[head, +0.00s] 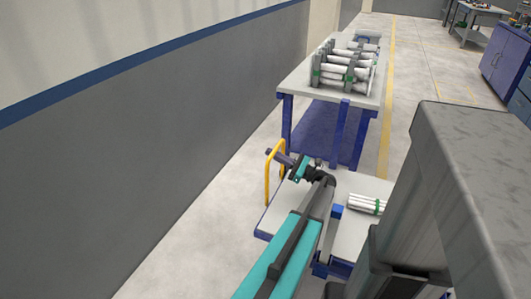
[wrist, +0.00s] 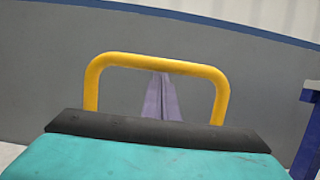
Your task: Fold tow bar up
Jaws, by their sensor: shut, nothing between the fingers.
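A yellow loop-shaped bar (head: 267,184) stands upright at the left end of the near cart (head: 265,222); I take it for the tow bar's handle. Its top and both sides show in the wrist view (wrist: 150,61). My gripper (head: 269,152) reaches left from the arm, its purple fingers overlapping the upper part of the loop. In the wrist view my gripper's fingers (wrist: 161,76) are together and empty, framed inside the loop just below its top bar. I cannot tell whether they touch it. The loop's lower joint is hidden.
White pipes (head: 366,204) lie on the near cart. Behind it stands a blue-legged table (head: 296,87) with a rack of white pipes (head: 345,65). A grey wall (head: 150,140) runs along the left, with clear floor (head: 175,245) between it and the cart.

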